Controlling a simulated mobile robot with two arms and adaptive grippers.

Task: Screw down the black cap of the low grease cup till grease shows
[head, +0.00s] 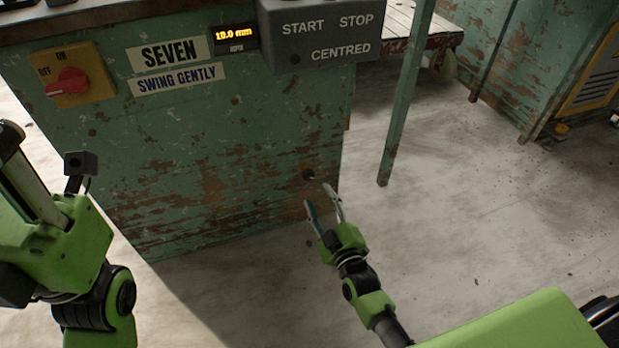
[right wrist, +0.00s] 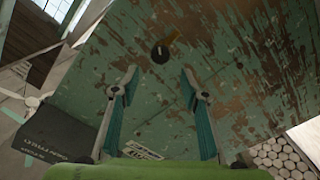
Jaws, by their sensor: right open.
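The black cap (head: 308,175) of the low grease cup sits low on the green machine's side, near its right corner. In the right wrist view the cap (right wrist: 160,54) is round and dark, with a brassy bit beside it at upper right. My right gripper (head: 318,196) is open and empty, its teal-padded fingers pointing at the cap. In the right wrist view the gripper's fingertips (right wrist: 159,73) stand either side of the cap's line, apart from it. No grease can be made out. My left arm is at the left edge; its fingers cannot be made out clearly.
The machine (head: 220,190) has worn green paint, a red switch (head: 68,84), a display (head: 234,39) reading 10.0 mm and a grey START/STOP box (head: 320,32). A green post (head: 400,110) stands right of it. The pale floor (head: 450,220) at right is clear.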

